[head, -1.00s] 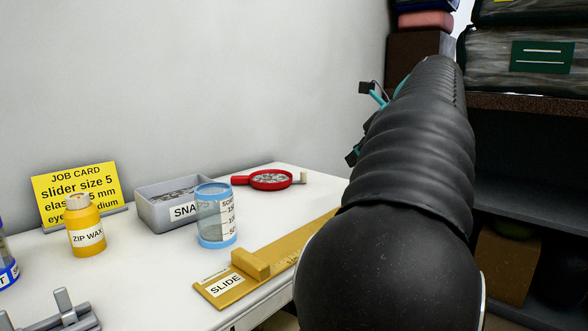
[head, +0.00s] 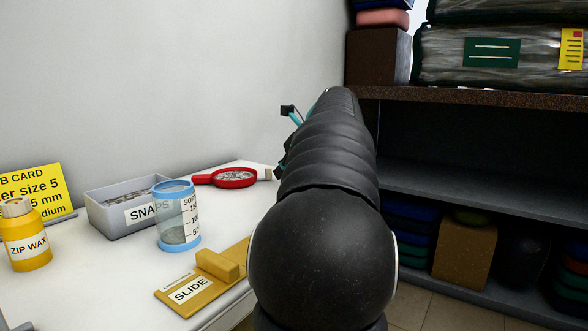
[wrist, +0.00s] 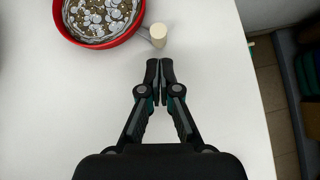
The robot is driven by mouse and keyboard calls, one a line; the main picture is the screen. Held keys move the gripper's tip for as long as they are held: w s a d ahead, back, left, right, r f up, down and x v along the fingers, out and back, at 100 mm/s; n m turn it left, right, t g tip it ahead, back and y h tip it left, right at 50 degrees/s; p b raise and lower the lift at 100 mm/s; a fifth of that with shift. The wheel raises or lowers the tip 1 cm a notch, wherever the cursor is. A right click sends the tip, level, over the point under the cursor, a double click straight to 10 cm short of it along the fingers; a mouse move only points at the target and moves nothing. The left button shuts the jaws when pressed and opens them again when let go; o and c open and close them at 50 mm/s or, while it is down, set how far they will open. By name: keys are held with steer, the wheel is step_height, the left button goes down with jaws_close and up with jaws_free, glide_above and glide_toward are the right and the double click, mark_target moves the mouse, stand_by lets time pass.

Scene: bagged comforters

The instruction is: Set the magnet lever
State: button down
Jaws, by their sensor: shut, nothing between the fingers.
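A round red dish (wrist: 100,15) full of silvery snaps lies on the white table, and it also shows in the head view (head: 234,177). A short grey lever with a cream knob (wrist: 158,37) sticks out from the dish's right side; the knob also shows in the head view (head: 265,174). My gripper (wrist: 160,64) is shut and empty, its fingertips just below the knob in the wrist view, with a small gap in the picture. I cannot tell its height above the table. In the head view my arm hides most of the gripper.
A grey snaps bin (head: 115,219), a clear blue-rimmed cup (head: 178,220), a zip wax bottle (head: 24,240) and a yellow slide gauge (head: 195,290) stand left of my arm. The table's right edge is near my gripper. A dark shelf (head: 480,190) with bagged comforters is at right.

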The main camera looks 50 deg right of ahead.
steer(key=shift+w+d, duration=0.1)
steer(key=shift+w, duration=0.8)
steer(key=shift+r, duration=0.1)
